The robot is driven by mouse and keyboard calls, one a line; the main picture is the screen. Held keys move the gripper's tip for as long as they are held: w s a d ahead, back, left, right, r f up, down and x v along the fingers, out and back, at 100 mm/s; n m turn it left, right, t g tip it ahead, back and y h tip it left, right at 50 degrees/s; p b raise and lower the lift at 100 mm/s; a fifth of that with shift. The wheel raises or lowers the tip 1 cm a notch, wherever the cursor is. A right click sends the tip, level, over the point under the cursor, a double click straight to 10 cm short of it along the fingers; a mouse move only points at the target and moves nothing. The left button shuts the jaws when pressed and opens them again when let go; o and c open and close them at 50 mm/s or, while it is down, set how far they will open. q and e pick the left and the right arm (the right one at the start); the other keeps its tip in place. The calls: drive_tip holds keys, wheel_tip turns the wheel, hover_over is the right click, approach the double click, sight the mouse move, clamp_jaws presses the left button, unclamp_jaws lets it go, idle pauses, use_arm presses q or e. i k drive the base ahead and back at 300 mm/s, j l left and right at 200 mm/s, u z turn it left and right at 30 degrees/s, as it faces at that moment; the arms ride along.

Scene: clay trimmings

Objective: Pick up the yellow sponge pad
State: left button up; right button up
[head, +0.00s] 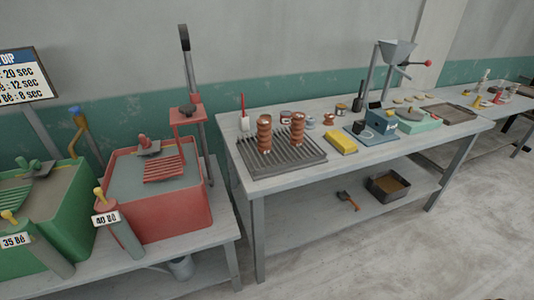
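The yellow sponge pad (342,142) lies flat on the long grey worktable (232,130), near its front edge. It sits just right of a ribbed dark drying rack (284,160) and left of a small blue device (381,122). Its top and front side show, and nothing covers it. Neither of my grippers shows in the head view.
Two reddish-brown ribbed columns (264,134) stand on the rack. Small jars (286,117) are behind the sponge. A red tank (160,210) and a green tank (45,215) stand left. A tray (388,186) sits on the lower shelf. Floor in front is clear.

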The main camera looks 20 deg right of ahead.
sight(339, 141)
drive_tip(key=z, duration=1.3)
